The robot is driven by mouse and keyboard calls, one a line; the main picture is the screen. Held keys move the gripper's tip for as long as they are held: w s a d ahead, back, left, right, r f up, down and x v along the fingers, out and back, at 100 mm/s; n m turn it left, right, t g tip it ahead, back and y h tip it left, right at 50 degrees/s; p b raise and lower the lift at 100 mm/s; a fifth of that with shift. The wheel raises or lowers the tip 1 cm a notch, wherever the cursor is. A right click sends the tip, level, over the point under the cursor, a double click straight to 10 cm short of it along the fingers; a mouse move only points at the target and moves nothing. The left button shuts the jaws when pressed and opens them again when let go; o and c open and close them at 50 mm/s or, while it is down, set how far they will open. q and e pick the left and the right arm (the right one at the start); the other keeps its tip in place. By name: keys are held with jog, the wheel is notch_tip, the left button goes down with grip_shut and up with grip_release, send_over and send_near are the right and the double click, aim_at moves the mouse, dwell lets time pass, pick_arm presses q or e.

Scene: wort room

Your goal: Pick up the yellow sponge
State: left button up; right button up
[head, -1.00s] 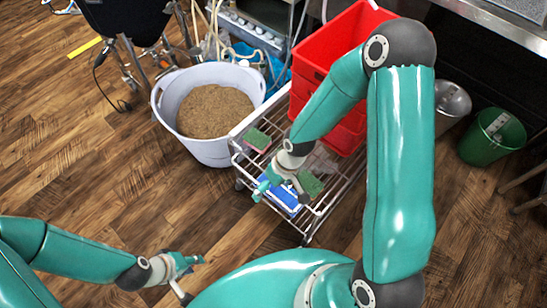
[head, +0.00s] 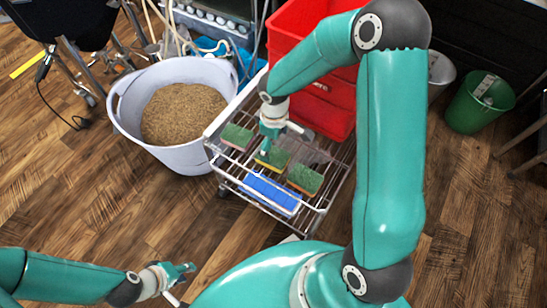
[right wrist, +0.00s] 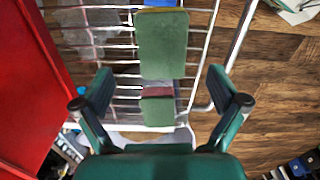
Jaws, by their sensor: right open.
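The yellow sponge (head: 273,160) has a green top and a yellow side. It lies on the wire rack of a cart, between a pink-sided green sponge (head: 236,137) and an orange-sided green sponge (head: 304,179). My right gripper (head: 267,152) is open and empty, just above the yellow sponge and partly covering it. In the right wrist view, its spread fingers (right wrist: 160,100) flank the pink-sided sponge (right wrist: 158,110).
A blue sponge-like block (head: 271,193) lies at the rack's front. Red crates (head: 326,98) stand at the back of the cart (head: 318,213). A white tub of grain (head: 128,118) stands close to its left. A green bucket (head: 472,112) is at right. Floor at left is open.

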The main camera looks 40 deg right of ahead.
aim_at(273, 154)
jog(key=shift+w+a+f+b, duration=0.1)
jog(key=shift+f+b, duration=0.4)
jog(key=shift+f, duration=1.3)
jog(key=shift+w+a+f+b, duration=0.1)
jog(key=shift+f+b, duration=0.4)
jog(key=shift+f, duration=1.25)
jog(key=c, duration=0.8)
